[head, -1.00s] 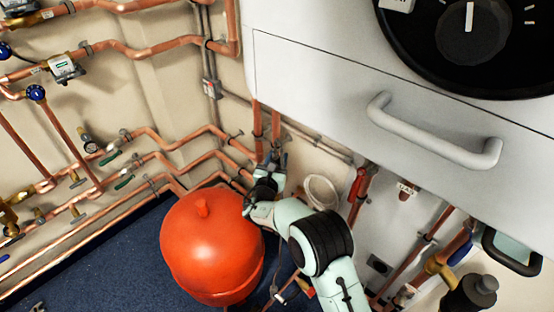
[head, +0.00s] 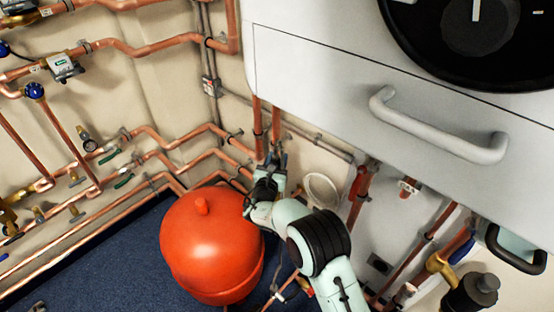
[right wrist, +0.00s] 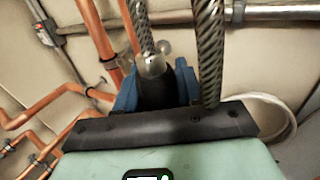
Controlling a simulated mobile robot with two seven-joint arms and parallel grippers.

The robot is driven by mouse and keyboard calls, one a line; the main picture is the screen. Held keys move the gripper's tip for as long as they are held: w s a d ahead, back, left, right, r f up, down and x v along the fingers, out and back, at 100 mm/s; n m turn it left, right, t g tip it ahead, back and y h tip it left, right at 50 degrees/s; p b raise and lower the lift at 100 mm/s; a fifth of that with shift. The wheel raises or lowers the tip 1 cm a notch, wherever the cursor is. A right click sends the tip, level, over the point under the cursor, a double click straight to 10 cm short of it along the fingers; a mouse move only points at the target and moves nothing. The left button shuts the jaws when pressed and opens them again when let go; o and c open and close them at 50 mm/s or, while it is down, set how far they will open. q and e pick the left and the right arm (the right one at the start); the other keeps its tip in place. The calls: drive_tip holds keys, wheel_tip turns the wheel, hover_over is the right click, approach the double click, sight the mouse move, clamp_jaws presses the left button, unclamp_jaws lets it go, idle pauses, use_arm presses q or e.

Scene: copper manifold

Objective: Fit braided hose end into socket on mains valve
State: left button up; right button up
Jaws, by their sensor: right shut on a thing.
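My right gripper (head: 275,162) is in the corner behind the red tank, by vertical copper pipes under the white casing. In the right wrist view its blue jaws (right wrist: 155,85) are shut around a dark piece below a pale, shiny rounded fitting. A braided hose (right wrist: 144,25) rises from that fitting. A second braided length (right wrist: 209,50) passes in front of the right jaw; I cannot tell whether both are one hose. The hose is too small to make out in the head view. I cannot identify the mains valve or its socket. My left gripper is not in view.
The red tank (head: 208,245) stands close left of my right arm. The white casing (head: 330,75) with its handle overhangs the right side. A white round rim (head: 322,190) lies right of the gripper. Copper pipes (head: 190,150) line the left wall.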

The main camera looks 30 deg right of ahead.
drive_tip(key=shift+f, duration=0.3)
drive_tip(key=o, duration=1.2)
drive_tip(key=shift+f, duration=0.1)
